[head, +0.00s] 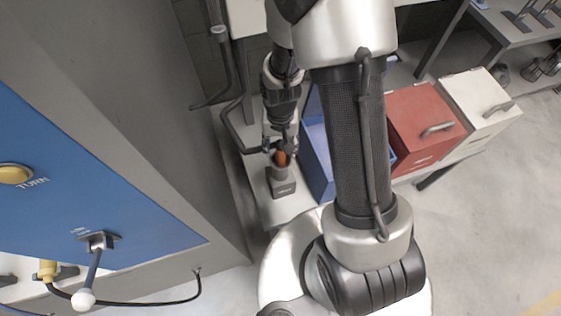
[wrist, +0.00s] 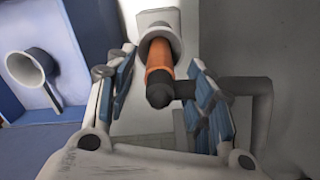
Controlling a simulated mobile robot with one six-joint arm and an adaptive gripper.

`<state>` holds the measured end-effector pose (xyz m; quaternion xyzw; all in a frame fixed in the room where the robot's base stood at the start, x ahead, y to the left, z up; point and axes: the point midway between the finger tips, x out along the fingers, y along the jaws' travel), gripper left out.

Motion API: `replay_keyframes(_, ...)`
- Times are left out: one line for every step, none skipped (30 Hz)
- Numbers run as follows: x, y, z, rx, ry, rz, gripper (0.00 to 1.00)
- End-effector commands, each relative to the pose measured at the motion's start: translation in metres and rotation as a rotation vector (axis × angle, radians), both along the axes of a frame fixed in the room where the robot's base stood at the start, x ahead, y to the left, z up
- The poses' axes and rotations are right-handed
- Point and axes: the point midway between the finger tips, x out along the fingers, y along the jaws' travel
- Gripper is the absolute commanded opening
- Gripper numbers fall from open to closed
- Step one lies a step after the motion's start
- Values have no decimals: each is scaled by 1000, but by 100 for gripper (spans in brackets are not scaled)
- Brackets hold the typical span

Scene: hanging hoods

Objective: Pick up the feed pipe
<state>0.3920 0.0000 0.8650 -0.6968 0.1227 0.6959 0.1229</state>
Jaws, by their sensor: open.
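An orange pipe-like piece with a dark rounded end (wrist: 159,60), which I take as the feed pipe, stands in a pale round holder in the wrist view. In the head view its orange part (head: 281,158) shows above a grey labelled stand (head: 284,187). My gripper (wrist: 163,58) is open, with one blue-padded finger on each side of the orange piece. Gaps show between the pads and the piece. In the head view my gripper (head: 279,147) is small and partly hides the piece.
A blue bin (head: 318,165) stands right of the stand; a white funnel-shaped thing (wrist: 28,68) shows beside blue walls in the wrist view. A red box (head: 425,125) and a white box (head: 477,105) stand farther right. Dark bent tubing (head: 236,135) hangs close left of my gripper.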

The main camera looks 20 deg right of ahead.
Motion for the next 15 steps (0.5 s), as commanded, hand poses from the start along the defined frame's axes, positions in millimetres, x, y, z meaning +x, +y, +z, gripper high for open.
replay_keyframes(-2,0,-12,0,3,0,48)
replay_keyframes(-3,0,-17,0,3,0,48)
replay_keyframes(-4,0,-24,0,3,0,48)
replay_keyframes(-4,0,-29,-1,4,0,48)
replay_keyframes(-4,0,-33,0,4,0,48)
replay_keyframes(-3,0,-37,0,3,0,48)
replay_keyframes(-3,0,-40,0,2,0,48)
replay_keyframes(-3,0,-41,0,2,0,48)
replay_keyframes(-3,0,-42,0,1,0,48)
replay_keyframes(-3,0,-42,0,1,0,48)
replay_keyframes(-2,0,-41,0,0,0,48)
replay_keyframes(-2,0,-41,0,0,0,48)
replay_keyframes(-2,0,-40,0,0,0,48)
replay_keyframes(-2,0,-40,0,0,0,48)
replay_keyframes(-2,0,-40,0,0,0,47)
